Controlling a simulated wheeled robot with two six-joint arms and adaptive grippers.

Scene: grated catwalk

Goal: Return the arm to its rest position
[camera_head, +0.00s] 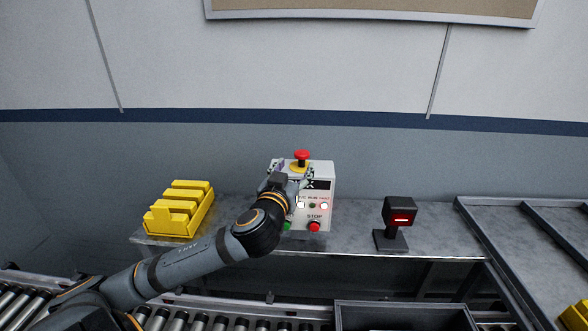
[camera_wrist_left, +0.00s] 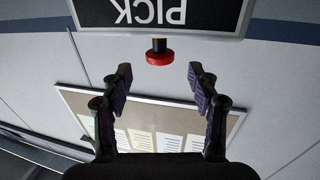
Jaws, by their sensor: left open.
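My left arm reaches in from the lower left, its gripper (camera_head: 289,173) in front of the upper part of a white control box (camera_head: 322,205). In the left wrist view my left gripper (camera_wrist_left: 160,75) is open, with nothing between its fingers. The box's red mushroom button (camera_head: 301,155) stands on top on a yellow collar. In the wrist view, turned upside down, the button (camera_wrist_left: 159,55) shows beyond the fingertips, apart from them, beside the dark PICK panel (camera_wrist_left: 160,14). The arm hides the box's lower left. My right gripper is in neither view.
The box stands on a grey shelf (camera_head: 350,235), between yellow bins (camera_head: 180,208) and a black scanner (camera_head: 396,222) with a red light. Roller conveyor (camera_head: 200,322) runs along the front. A notice board (camera_wrist_left: 165,125) hangs on the wall behind.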

